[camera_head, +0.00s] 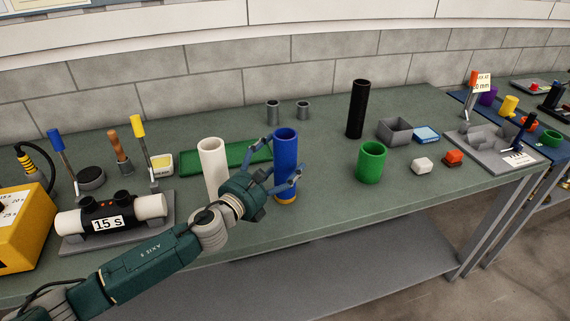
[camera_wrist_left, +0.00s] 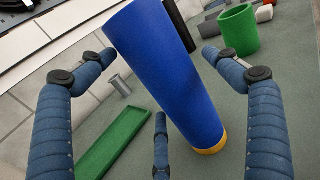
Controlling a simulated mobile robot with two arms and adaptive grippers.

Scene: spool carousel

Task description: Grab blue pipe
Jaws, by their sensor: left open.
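The blue pipe (camera_head: 286,158) stands upright on the green table, with a yellow-orange ring at its foot. My left gripper (camera_head: 282,163) is open around the pipe at mid height, with fingers on both sides of it. In the left wrist view the blue pipe (camera_wrist_left: 172,75) fills the space between the spread fingers of my left gripper (camera_wrist_left: 160,85). Gaps show between the pipe and the fingers there, so I see no firm contact. My right gripper is not in view.
A white pipe (camera_head: 212,165) stands just left of my left gripper. A green tray (camera_head: 190,164) lies behind. A black pipe (camera_head: 357,110) and a green cup (camera_head: 371,163) stand to the right. A heater-like holder marked 15 s (camera_head: 108,222) is at the left. Table space right of the blue pipe is clear.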

